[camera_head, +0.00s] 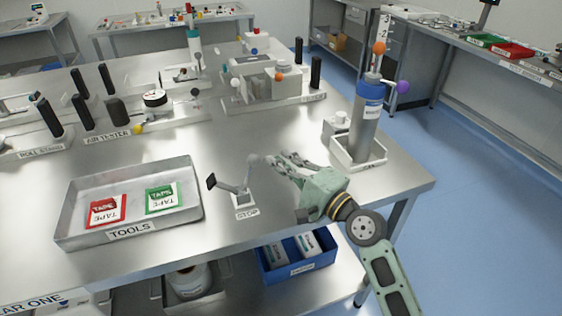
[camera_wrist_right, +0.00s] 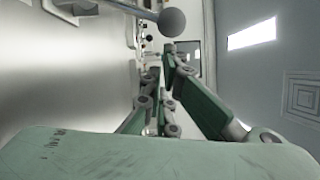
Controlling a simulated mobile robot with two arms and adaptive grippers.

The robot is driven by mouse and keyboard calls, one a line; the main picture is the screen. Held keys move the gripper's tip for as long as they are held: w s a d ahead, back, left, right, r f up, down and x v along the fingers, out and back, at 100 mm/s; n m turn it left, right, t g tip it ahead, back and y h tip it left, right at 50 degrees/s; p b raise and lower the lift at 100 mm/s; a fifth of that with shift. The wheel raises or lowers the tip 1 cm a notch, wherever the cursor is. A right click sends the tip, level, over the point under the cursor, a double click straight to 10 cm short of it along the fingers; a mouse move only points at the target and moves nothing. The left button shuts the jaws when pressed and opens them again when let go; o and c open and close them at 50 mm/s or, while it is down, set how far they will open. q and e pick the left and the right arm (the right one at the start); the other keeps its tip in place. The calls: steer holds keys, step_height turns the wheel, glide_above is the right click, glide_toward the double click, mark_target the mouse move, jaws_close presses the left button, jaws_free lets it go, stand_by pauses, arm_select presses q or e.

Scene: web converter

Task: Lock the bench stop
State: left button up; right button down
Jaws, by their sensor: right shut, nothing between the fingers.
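The ball knob also shows close by at the top of the right wrist view (camera_wrist_right: 171,22). My left gripper is out of view.
The TOOLS tray (camera_head: 66,219) holds red and green tape packs at the left. A grey cylinder (camera_head: 366,132) with a blue top stands in a white holder behind my right gripper. Machine stations fill the back of the bench. A blue bin (camera_head: 296,270) sits on the lower shelf.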

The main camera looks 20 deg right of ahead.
mark_target(250, 162)
steer(key=a+r+n+p, duration=0.1)
steer(key=a+p, duration=0.1)
steer(key=p, duration=0.2)
steer(key=a+r+n+g+p, duration=0.1)
steer(key=a+r+p, duration=0.1)
steer(key=p, duration=0.2)
steer(key=a+r+n+p, duration=0.1)
steer(key=n+p, duration=0.1)
steer(key=p, duration=0.3)
steer(key=shift+s+a+r+g+h, duration=0.1)
steer(key=shift+a+r+g+h, duration=0.2)
steer(key=shift+a+h, duration=0.1)
steer(key=shift+a+r+p, duration=0.15)
steer(key=shift+a+p, duration=0.55)
steer(key=shift+a, duration=0.2)
steer(key=shift+a+p, duration=0.4)
steer(key=shift+a, duration=0.25)
